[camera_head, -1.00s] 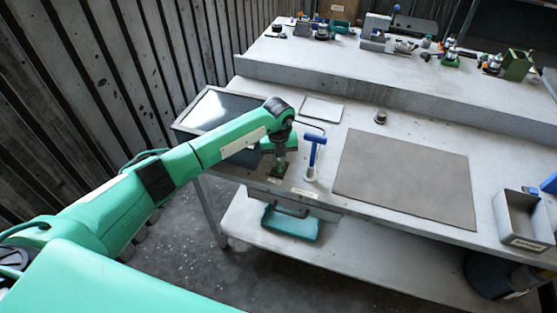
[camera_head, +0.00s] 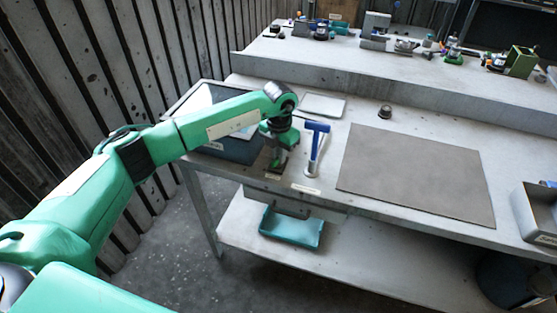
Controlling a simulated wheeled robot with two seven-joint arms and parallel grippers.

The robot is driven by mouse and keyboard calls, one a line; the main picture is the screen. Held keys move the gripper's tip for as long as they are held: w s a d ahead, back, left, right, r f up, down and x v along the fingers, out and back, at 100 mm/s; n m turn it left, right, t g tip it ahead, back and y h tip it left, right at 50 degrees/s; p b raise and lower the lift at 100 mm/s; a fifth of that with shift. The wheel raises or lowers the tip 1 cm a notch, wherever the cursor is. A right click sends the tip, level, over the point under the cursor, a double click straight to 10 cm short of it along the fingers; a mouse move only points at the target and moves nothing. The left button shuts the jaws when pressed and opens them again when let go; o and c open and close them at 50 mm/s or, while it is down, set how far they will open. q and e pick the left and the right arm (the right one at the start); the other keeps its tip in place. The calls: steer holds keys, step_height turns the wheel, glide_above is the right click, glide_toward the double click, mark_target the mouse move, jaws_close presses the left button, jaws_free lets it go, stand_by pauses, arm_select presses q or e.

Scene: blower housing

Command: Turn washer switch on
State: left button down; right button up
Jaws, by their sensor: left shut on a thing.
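My left arm reaches in from the left, and my left gripper (camera_head: 277,168) points down at the front left part of the workbench. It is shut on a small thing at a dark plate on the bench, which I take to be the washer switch. The fingers and wrist hide most of it, so I cannot tell its position. A small label lies just in front of the plate. My right gripper is not in view.
A blue-handled tool (camera_head: 315,150) stands upright close to the right of my left gripper. A grey mat (camera_head: 415,175) lies further right, and a grey bin (camera_head: 540,212) at the right edge. A teal tray (camera_head: 291,228) is below the bench top.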

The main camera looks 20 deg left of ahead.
arm_select(q)
steer(key=shift+w+m+b, duration=0.1)
steer(key=shift+m+b, duration=0.55)
steer(key=shift+m, duration=0.15)
steer(key=shift+d+r+m, duration=0.1)
steer(key=shift+r+m, duration=0.05)
steer(key=shift+m, duration=0.25)
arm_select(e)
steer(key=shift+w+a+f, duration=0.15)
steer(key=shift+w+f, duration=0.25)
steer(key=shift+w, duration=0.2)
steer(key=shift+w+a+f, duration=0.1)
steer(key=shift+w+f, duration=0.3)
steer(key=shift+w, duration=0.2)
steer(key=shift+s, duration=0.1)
arm_select(q)
steer(key=c, duration=1.5)
jaws_free()
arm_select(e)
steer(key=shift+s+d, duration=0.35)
arm_select(q)
steer(key=shift+o, duration=0.2)
